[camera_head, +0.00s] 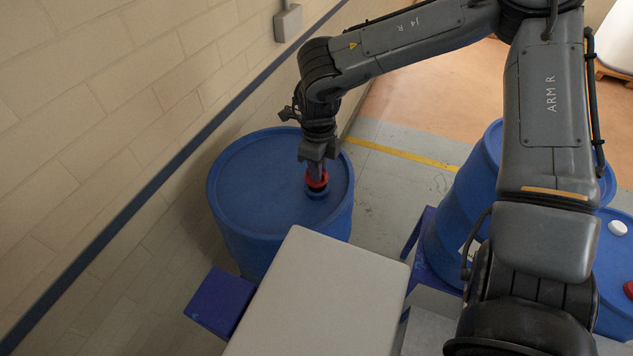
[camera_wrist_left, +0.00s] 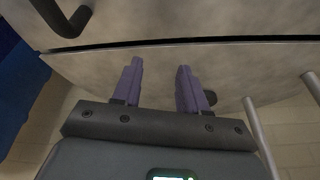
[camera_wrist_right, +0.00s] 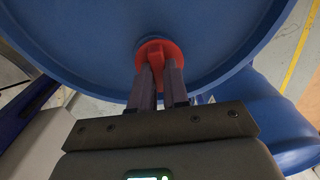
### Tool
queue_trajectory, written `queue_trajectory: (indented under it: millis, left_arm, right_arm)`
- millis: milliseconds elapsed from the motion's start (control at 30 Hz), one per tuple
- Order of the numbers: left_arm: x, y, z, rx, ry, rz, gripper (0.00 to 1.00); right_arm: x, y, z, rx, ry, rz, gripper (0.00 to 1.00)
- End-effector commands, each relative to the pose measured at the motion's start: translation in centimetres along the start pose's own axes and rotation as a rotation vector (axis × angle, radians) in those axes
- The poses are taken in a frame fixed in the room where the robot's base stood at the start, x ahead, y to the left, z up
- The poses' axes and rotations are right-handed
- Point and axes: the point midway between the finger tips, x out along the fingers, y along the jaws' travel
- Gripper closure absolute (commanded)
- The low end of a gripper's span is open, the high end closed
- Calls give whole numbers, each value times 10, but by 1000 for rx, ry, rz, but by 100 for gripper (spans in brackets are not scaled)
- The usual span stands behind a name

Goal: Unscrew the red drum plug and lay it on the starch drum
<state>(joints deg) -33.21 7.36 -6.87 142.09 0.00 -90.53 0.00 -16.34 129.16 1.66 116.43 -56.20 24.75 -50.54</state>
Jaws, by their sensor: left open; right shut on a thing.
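The red drum plug (camera_head: 316,179) is at the blue bung ring on the lid of a blue drum (camera_head: 255,185) beside the wall. My right gripper (camera_head: 316,170) points down at it and is shut on it. In the right wrist view the plug (camera_wrist_right: 157,50) sits between the two fingertips (camera_wrist_right: 158,75), over the blue lid (camera_wrist_right: 90,35). I cannot tell whether its thread is still in the hole. My left gripper (camera_wrist_left: 158,75) shows only in the left wrist view, open and empty, in front of a grey metal panel (camera_wrist_left: 180,60). I cannot tell which drum holds starch.
A grey box top (camera_head: 320,295) stands in front of the drum. Other blue drums (camera_head: 465,205) stand at the right, one with a white cap (camera_head: 617,228) and a red plug (camera_head: 629,289). The brick wall (camera_head: 100,120) closes the left side. Floor with a yellow line (camera_head: 405,153) lies behind.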

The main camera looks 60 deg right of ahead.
Motion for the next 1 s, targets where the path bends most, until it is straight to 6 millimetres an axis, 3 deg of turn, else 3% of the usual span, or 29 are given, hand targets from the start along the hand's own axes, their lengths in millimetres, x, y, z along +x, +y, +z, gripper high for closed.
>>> queue_trajectory:
  millis: [700, 1000]
  left_arm:
    - [-22, 2, -8, -13, 2, 10, 57]
    - [-24, 1, -8, -8, 1, 7, 57]
  right_arm:
    - [-29, 2, -2, -3, 6, 6, 100]
    - [-32, 2, -2, -3, 7, 6, 100]
